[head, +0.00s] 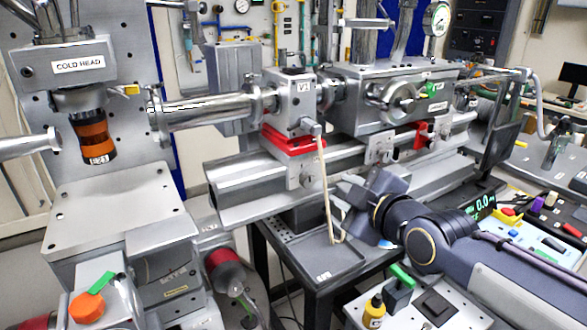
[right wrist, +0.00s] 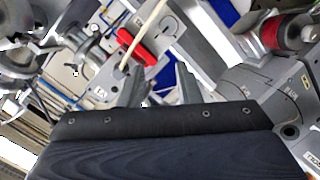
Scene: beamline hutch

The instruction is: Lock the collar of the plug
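The plug is not recognisable in that view. My left gripper is not in view.
A metal pipe (head: 205,108) runs to valve V1 (head: 294,100) on a red base (head: 293,140). A thin beige rod (head: 324,185) hangs from it beside my right gripper. A flat grey block (head: 110,205) stands below the plug. A red-banded cylinder (head: 222,266) is lower down.

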